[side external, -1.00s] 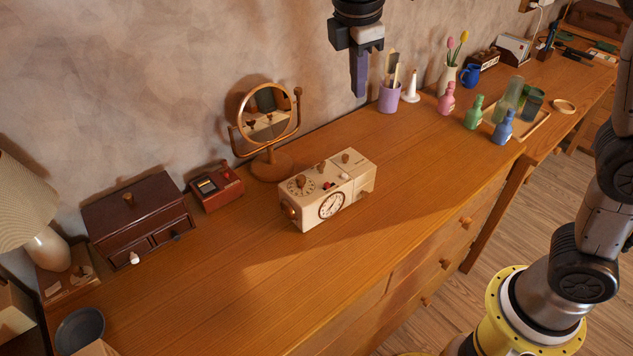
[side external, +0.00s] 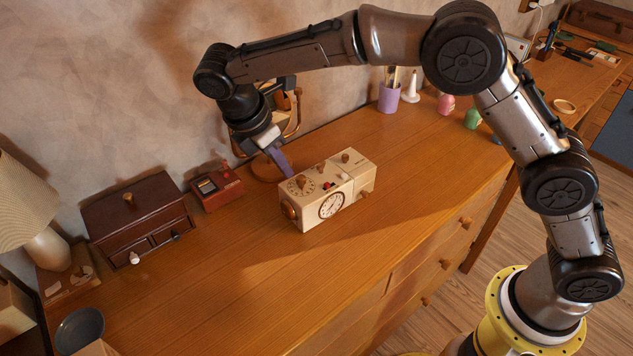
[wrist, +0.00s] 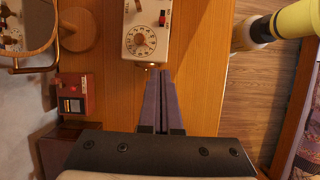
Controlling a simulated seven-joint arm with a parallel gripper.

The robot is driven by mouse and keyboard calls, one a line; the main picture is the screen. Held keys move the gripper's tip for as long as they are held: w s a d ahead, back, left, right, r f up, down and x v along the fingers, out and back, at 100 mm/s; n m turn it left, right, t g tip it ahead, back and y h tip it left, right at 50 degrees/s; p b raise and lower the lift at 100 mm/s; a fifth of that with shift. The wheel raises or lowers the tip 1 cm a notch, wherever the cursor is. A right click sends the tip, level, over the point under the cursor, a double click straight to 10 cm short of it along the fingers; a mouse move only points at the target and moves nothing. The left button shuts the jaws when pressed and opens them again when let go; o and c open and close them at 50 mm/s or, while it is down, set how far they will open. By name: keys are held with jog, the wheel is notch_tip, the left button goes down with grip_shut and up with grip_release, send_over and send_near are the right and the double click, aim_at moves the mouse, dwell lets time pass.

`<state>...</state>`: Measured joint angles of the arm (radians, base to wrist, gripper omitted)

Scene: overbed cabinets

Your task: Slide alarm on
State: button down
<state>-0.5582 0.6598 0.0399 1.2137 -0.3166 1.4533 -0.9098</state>
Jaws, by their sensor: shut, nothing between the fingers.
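The alarm clock (side external: 328,192) is a cream box with a round dial on its front, standing on the wooden dresser. Its top carries a knob on a ring of marks, a small red slider (side external: 327,186) with a dark part beside it, and another knob. The red slider also shows in the wrist view (wrist: 163,18). My gripper (side external: 287,174) points down just behind the clock's left end. In the wrist view its purple fingers (wrist: 160,74) are together and empty, with the tips close to the clock's dial end; I cannot tell whether they touch it.
The round mirror (wrist: 27,28) stands behind my gripper. A small red box (side external: 216,187) and a dark drawer chest (side external: 138,218) stand to the left. A purple cup (side external: 389,97) and bottles stand at the back right. The dresser top in front of the clock is clear.

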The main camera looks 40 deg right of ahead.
aim_at(321, 191)
jog(key=shift+f, duration=0.1)
jog(key=x, duration=0.9)
jog(key=shift+d+f, duration=0.15)
jog(key=shift+f, duration=0.1)
jog(key=shift+d+f, duration=0.15)
jog(key=shift+d, duration=1.85)
